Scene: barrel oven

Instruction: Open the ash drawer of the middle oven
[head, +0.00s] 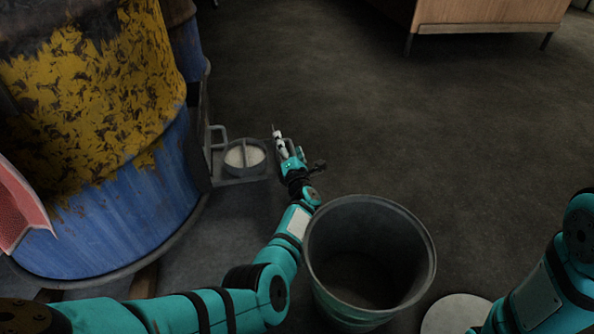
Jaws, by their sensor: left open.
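A barrel oven (110,190), blue with worn yellow paint, stands at the left. A grey metal piece (240,181) juts from its right side near the floor, with a round pan (245,155) of pale material, crossed by a bar. An upright loop handle (216,137) stands beside the pan. I cannot tell for sure whether this piece is the ash drawer. My left gripper (288,150) is open and empty, just right of the pan and apparently apart from it. My right arm shows at the right edge; its gripper is outside the picture.
A large open bucket (410,225) stands on the floor right of my left forearm. A pale round disc (455,314) lies at the bottom edge. Another blue barrel (187,50) stands behind. A wooden cabinet (490,12) is at the back. The dark floor between is clear.

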